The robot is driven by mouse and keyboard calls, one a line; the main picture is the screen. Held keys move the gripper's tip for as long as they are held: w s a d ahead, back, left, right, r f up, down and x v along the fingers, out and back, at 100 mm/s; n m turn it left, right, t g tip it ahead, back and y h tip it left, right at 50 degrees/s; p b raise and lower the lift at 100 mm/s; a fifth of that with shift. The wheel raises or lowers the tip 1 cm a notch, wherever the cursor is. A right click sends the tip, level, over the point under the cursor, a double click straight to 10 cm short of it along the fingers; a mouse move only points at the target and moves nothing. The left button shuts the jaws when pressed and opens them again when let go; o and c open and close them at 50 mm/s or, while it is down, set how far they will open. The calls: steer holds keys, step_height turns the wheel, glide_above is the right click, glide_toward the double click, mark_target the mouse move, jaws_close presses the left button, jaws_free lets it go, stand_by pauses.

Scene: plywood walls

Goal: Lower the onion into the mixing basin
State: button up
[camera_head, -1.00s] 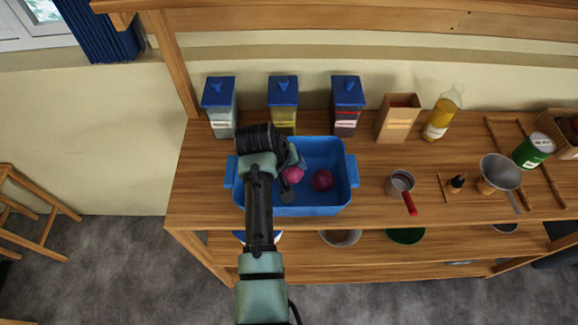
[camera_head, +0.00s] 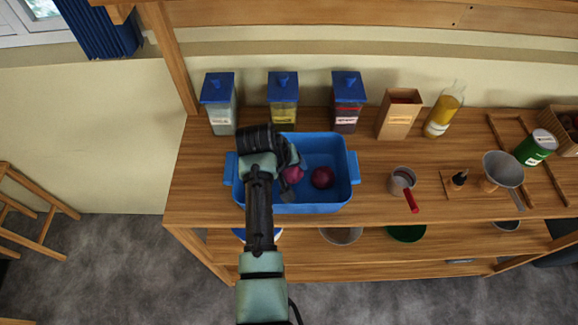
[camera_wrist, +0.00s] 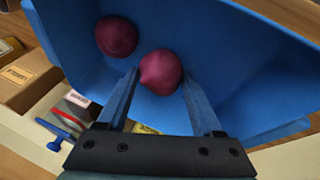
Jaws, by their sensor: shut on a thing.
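The mixing basin (camera_head: 335,205) is a blue rectangular tub with side handles on the wooden counter. A red onion (camera_head: 293,174) is between the fingers of my gripper (camera_head: 293,172), inside the basin's outline; the arm partly hides it. In the wrist view the onion (camera_wrist: 160,71) sits between the two fingertips of my gripper (camera_wrist: 158,80), which are shut on it. A second red onion (camera_head: 322,177) lies in the basin to the right; it also shows in the wrist view (camera_wrist: 116,37). I cannot tell whether the held onion touches the basin floor.
To the right are a small pot (camera_head: 402,182) with a red handle, a metal strainer (camera_head: 503,170) and a green can (camera_head: 535,148).

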steer(key=shift+f+b, duration=0.5)
steer(key=shift+f, duration=0.25)
stand_by(0.3)
stand_by(0.4)
steer(key=o, duration=1.5)
steer(key=v, duration=1.3)
steer(key=w+r+m+t+y, duration=0.15)
steer(key=r+t, duration=0.25)
steer(key=r, duration=0.6)
steer(key=w+d+r+t, duration=0.15)
steer(key=r+t, duration=0.35)
steer(key=r, duration=0.5)
steer(key=w+r+t, duration=0.3)
steer(key=r+t, duration=0.1)
steer(key=r, duration=0.7)
steer(key=s+r+t, duration=0.3)
steer(key=s+r, duration=0.2)
steer(key=r, duration=0.2)
steer(key=s+r+t, duration=0.4)
steer(key=s+r, duration=0.2)
steer(key=r, duration=0.2)
steer(key=s+d+r+m+t+y+b, duration=0.1)
steer(key=s+r+t, duration=0.2)
steer(key=s+r, duration=0.3)
steer(key=shift+r, duration=0.65)
